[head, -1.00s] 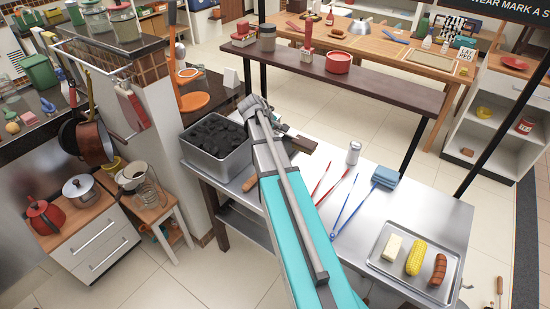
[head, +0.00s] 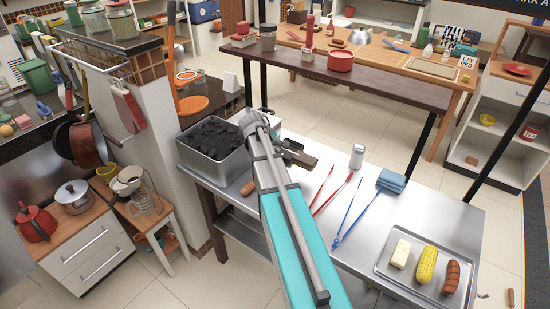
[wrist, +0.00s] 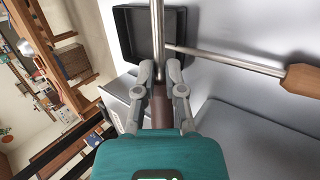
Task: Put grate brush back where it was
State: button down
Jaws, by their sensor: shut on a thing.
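My gripper (wrist: 164,76) is shut on a tool with a brown handle (wrist: 161,108) and a straight metal shaft (wrist: 157,35), which I take to be the grate brush. The shaft runs up to the top edge of the wrist view, so its far end is out of sight. In the head view my gripper (head: 284,148) is over the left part of the steel table (head: 400,215), and a dark brown part (head: 299,157) shows beside it. My arm hides much of the tool there.
A metal bin of coals (head: 212,163) stands left of my gripper. A wooden-handled tool (wrist: 300,78) lies by a black square pan (wrist: 124,32). Red tongs (head: 335,192), blue tongs (head: 350,215), a shaker (head: 357,157) and a food tray (head: 380,265) are to the right.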

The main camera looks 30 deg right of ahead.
jog(key=shift+f, duration=0.1)
notch_tip(320, 180, down, 4)
jog(key=b, duration=0.4)
jog(key=shift+f+b, duration=0.15)
jog(key=shift+b, duration=0.15)
jog(key=shift+f, duration=0.15)
jog(key=c, duration=1)
grip_release()
jog(key=shift+r, duration=0.25)
jog(key=p+v, duration=0.2)
jog(key=shift+a+r, duration=0.15)
jog(key=shift+r, duration=0.15)
jog(key=p+v, duration=0.7)
jog(key=v, duration=0.2)
jog(key=shift+p, duration=0.35)
